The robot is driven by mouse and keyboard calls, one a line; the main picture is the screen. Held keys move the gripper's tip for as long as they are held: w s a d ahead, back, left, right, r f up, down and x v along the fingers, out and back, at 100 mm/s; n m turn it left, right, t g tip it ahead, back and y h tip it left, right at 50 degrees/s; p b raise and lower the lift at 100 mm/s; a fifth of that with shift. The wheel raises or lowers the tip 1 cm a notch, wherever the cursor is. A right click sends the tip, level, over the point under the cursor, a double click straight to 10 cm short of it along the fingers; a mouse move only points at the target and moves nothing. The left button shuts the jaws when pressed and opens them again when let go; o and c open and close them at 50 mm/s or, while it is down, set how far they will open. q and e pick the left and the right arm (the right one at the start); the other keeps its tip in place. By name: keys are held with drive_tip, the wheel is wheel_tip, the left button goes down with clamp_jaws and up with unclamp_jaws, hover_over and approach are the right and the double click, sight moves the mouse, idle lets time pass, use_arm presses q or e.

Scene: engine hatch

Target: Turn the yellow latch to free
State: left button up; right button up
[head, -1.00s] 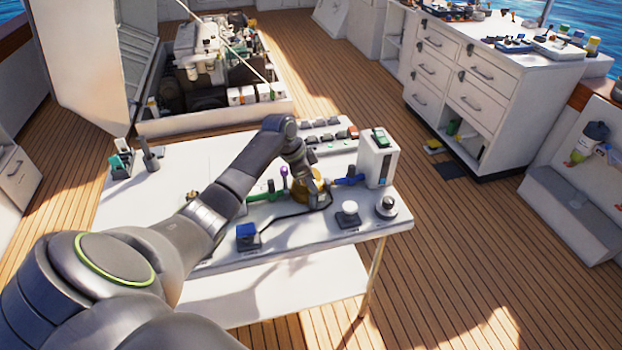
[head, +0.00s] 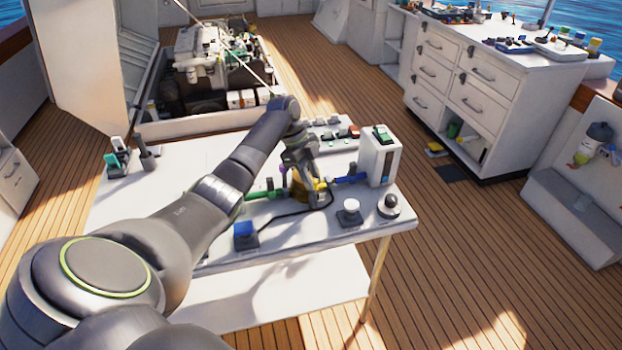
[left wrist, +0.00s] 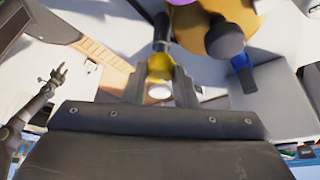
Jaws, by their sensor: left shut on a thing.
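My left gripper (head: 312,200) reaches over the white table (head: 215,160) from the left and is at the yellow latch (head: 322,186). In the left wrist view my left gripper (left wrist: 160,85) has its two fingers on either side of a yellow piece (left wrist: 160,68), and it is shut on it. This looks like part of the latch. Just past the fingertips are a dark peg and a round gold body (left wrist: 245,14) with a dark knob (left wrist: 225,40). The fingers and wrist hide much of the latch in the head view. My right gripper does not show in the head view.
A white box with a green switch (head: 378,155) stands right of the latch, linked by a blue piece (head: 350,178). A blue button (head: 245,235), a white knob (head: 349,212) and a dark-based dial (head: 389,206) stand near the front edge. An open engine hatch (head: 190,127) lies behind.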

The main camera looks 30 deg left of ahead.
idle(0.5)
use_arm(q)
drive_tip(key=o, duration=1)
drive_tip(key=shift+r, duration=0.1)
drive_tip(key=p+v, duration=0.2)
drive_tip(key=v, duration=1.5)
drive_tip(key=shift+r, duration=0.1)
